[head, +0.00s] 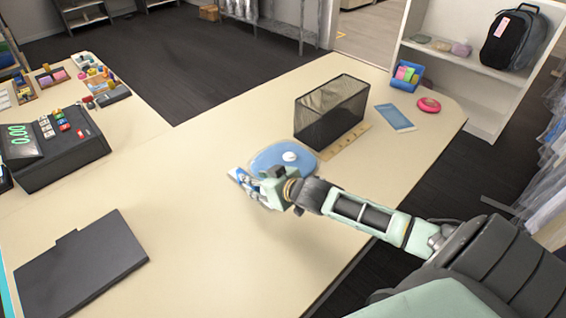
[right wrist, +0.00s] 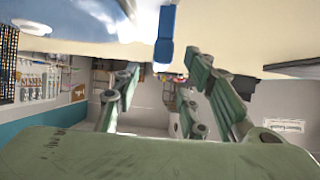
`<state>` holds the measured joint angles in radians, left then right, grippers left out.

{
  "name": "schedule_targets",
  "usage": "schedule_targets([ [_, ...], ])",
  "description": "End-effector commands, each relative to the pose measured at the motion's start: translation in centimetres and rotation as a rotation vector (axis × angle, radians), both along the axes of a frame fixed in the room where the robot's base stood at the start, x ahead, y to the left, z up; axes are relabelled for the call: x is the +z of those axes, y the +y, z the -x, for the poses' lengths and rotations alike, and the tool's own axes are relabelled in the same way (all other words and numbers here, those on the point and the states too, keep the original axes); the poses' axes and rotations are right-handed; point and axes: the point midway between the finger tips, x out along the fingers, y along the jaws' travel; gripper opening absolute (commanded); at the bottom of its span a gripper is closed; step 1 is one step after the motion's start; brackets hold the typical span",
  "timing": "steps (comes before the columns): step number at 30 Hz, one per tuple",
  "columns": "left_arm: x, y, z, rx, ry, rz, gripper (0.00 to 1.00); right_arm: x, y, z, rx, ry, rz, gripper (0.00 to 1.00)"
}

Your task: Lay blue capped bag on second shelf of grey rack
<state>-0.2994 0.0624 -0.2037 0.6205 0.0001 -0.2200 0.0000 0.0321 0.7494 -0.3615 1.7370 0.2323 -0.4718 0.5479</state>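A light blue bag with a white cap (head: 270,158) lies flat on the beige counter, just in front of a black mesh bin. My right gripper (head: 250,186) is low over the counter at the bag's near left edge and hides part of it; I cannot tell if they touch. In the right wrist view its two fingers (right wrist: 166,92) stand apart with a gap between them. A bluish surface with a white spot, likely the bag (right wrist: 75,22), shows at the upper left there. A grey metal rack (head: 290,30) stands at the back, cut by the top edge. My left gripper is not in view.
The black mesh bin (head: 330,112) stands behind the bag, with a ruler-like strip (head: 345,142) beside it. A phone-like blue slab (head: 395,117), pink ring (head: 429,105) and blue box (head: 406,77) lie right. A cash register (head: 60,148) and dark folder (head: 82,265) are left.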

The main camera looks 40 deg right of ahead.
Motion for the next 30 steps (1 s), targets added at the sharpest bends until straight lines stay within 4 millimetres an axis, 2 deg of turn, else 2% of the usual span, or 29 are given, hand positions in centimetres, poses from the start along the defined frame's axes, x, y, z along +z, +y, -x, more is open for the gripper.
schedule_targets([
  [6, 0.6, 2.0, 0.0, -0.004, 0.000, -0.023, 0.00, -0.5, 0.1, -1.1, 0.000, -0.001, -0.001, 0.39],
  [10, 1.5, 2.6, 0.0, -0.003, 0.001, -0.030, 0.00, -1.1, 0.2, -2.3, -0.001, 0.000, 0.000, 0.39],
  [18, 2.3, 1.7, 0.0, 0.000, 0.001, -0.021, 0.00, -2.8, 0.6, -4.6, 0.000, -0.001, 0.000, 0.39],
  [28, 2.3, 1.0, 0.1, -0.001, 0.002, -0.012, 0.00, -3.1, 0.6, -5.0, 0.000, -0.001, 0.001, 0.39],
  [30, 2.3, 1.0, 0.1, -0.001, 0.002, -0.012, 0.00, -3.1, 0.6, -5.0, 0.000, -0.001, 0.001, 0.35],
])
